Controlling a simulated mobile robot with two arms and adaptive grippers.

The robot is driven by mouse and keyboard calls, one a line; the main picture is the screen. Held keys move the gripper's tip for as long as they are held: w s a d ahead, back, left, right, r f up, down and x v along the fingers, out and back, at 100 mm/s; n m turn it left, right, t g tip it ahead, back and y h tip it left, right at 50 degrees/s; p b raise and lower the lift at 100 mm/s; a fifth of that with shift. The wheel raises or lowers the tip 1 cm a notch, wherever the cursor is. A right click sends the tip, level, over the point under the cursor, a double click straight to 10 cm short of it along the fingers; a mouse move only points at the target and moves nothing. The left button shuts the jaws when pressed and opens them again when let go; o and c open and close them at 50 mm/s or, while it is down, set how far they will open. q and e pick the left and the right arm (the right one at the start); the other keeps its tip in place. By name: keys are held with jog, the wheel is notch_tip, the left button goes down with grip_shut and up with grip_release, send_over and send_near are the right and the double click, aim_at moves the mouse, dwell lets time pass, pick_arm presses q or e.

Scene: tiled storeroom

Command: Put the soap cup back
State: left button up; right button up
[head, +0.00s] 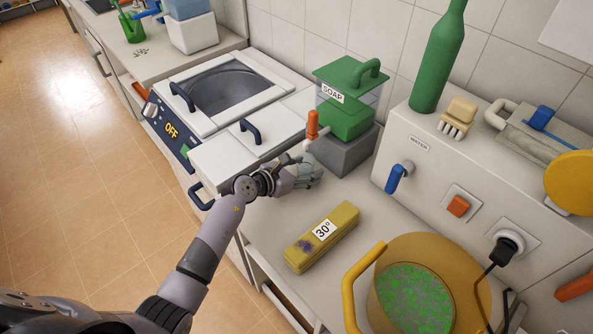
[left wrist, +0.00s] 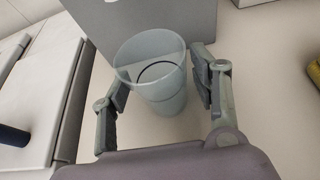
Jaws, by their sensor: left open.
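The soap cup (left wrist: 168,98) is a clear, pale cup standing upright on the counter in the left wrist view, and it looks empty. My left gripper (left wrist: 160,78) is open, with one finger on each side of the cup; I cannot tell whether either finger touches it. In the head view my left gripper (head: 301,176) is low over the counter, in front of the green soap dispenser (head: 345,115), and mostly hides the cup. The dispenser stands on a grey block (head: 343,153) and has an orange-handled tap. My right gripper is not in view.
A white washer (head: 222,92) marked OFF stands to the left. A white water panel (head: 430,165) with a blue tap is to the right. Some bare counter lies around the cup.

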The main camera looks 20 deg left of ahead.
pick_arm(q)
jog(key=shift+s+a+r, duration=0.2)
jog(key=shift+s+a, duration=0.05)
jog(key=v, duration=1)
jog(key=shift+s+f+b, duration=0.1)
jog(key=shift+s+b, duration=0.05)
jog(key=shift+b, duration=0.2)
jog(key=shift+s+a+r, duration=0.3)
jog(key=shift+s, duration=0.1)
